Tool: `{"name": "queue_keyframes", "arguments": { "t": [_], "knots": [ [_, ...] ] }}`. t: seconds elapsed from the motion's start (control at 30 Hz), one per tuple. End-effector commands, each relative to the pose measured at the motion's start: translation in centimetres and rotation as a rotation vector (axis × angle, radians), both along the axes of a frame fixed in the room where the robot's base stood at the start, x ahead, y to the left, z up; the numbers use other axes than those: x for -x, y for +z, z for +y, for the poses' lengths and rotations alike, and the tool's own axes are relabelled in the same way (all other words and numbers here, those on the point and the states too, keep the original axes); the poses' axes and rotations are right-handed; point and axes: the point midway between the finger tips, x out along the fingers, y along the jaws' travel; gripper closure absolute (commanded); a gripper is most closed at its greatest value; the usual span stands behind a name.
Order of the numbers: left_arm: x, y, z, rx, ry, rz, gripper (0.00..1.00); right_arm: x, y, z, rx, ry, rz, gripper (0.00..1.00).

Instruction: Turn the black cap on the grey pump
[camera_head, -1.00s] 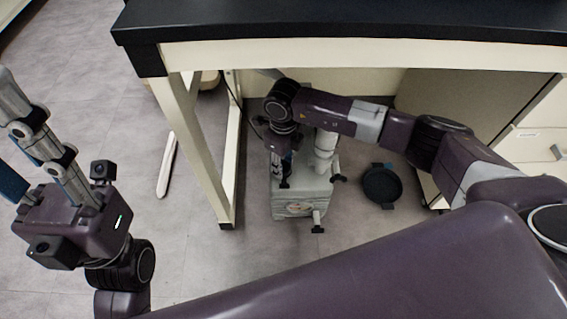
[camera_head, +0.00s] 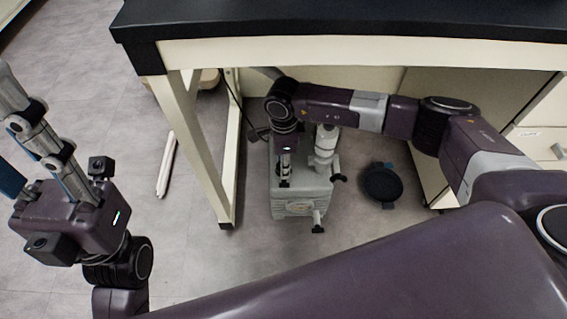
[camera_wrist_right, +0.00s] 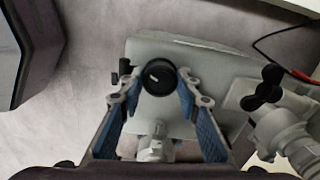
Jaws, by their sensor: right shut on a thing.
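The grey pump (camera_head: 300,204) stands on the floor under the bench; its pale body (camera_wrist_right: 165,56) fills the middle of the right wrist view. The round black cap (camera_wrist_right: 158,79) with a white mark sits on the pump's top. My right gripper (camera_wrist_right: 156,88) reaches down from above, shut on the cap with one fingertip at each side. In the head view the right gripper (camera_head: 285,178) hides the cap. My left gripper (camera_head: 12,135) is at the left edge, empty, its fingers apart and partly out of the picture.
The black bench top (camera_head: 340,18) and its cream leg (camera_head: 195,150) frame the space above and left of the pump. A dark round pan (camera_head: 382,185) lies right of the pump. A black-handled fitting (camera_wrist_right: 263,88) stands beside the cap.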

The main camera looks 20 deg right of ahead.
Motion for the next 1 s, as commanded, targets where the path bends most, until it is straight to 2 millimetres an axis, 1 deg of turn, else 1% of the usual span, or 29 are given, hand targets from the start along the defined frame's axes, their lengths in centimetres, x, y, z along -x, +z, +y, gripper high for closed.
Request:
{"name": "queue_keyframes", "arguments": {
  "t": [0.2,0.57,0.6,0.73,0.77,1.0],
  "knots": [
    [0.02,0.04,0.07,0.004,0.002,-0.001,0.6,-0.03,0.03,-0.05,0.001,0.031,-0.001,0.93],
    [0.01,0.06,0.12,0.009,0.002,-0.001,0.6,-0.03,0.04,-0.05,0.001,0.033,-0.001,0.93],
    [0.02,0.05,0.12,0.009,0.002,-0.001,0.6,-0.03,0.04,-0.05,0.001,0.033,-0.001,0.67],
    [0.0,0.03,0.11,0.009,0.002,-0.001,0.6,-0.03,0.04,-0.04,0.0,0.032,-0.001,0.53],
    [0.0,0.02,0.1,0.008,0.002,-0.002,0.6,-0.02,0.03,-0.03,0.001,0.032,-0.001,0.51],
    [-0.09,-0.1,-0.01,0.001,0.0,-0.001,0.6,0.02,-0.01,-0.02,0.0,0.032,0.001,0.51]
  ]
}}
